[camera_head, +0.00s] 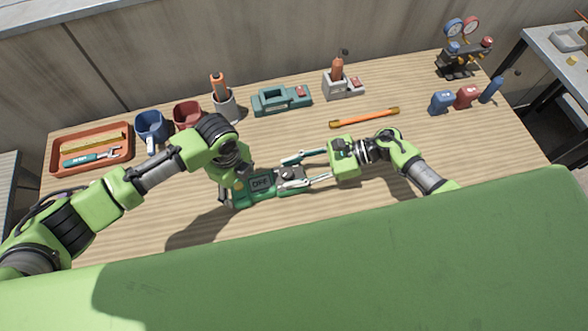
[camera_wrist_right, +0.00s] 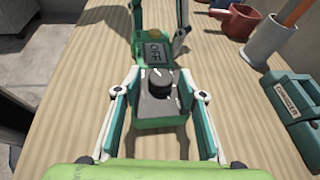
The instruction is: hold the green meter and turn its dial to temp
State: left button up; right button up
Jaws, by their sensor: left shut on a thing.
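The green meter (camera_head: 268,196) lies on the wooden table in front of me, its screen reading OFF. Its black dial (camera_wrist_right: 160,86) sits on a dark grey face, with a light pointer mark facing the screen. My left gripper (camera_head: 232,190) is shut on the meter at its screen end; its fingers also show at the top of the right wrist view (camera_wrist_right: 160,18). My right gripper (camera_head: 285,174) is open, one finger on each side of the dial end. Whether its fingertips touch the dial I cannot tell.
Behind stand an orange tray (camera_head: 55,160), blue mug (camera_head: 150,126), red mug (camera_head: 186,114), grey cup (camera_head: 227,107), teal case (camera_head: 283,101) and grey holder (camera_head: 340,90). An orange rod (camera_head: 364,117) lies behind my right gripper. A gauge set (camera_head: 460,60) stands far right. The table's front right is clear.

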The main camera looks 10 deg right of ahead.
jog(key=c, duration=0.8)
jog(key=shift+s+f, duration=0.1)
jog(key=shift+s+m+t+h, duration=0.3)
jog(key=shift+m+t+h, duration=0.1)
jog(key=shift+m+t, duration=0.65)
jog(key=m+t, duration=0.1)
jog(key=m+t+h, duration=0.1)
jog(key=m+t, duration=0.1)
jog(key=t, duration=0.1)
jog(key=shift+s+a+m+h, duration=0.25)
jog(key=shift+h, duration=0.05)
jog(key=shift+s+f+m+t+h, duration=0.1)
jog(key=shift+m+t+h, duration=0.5)
jog(key=shift+m+t, duration=0.2)
jog(key=shift+a+r+m+t+h, duration=0.3)
jog(key=shift+a+m+t+h, duration=0.2)
jog(key=shift+m, duration=0.2)
jog(key=shift+f+m+t+h, duration=0.1)
jog(key=shift+m+t+h, duration=1.05)
jog(key=shift+m+h, duration=0.55)
jog(key=shift+s+f+m+h, duration=0.1)
jog(key=shift+m+h, duration=0.2)
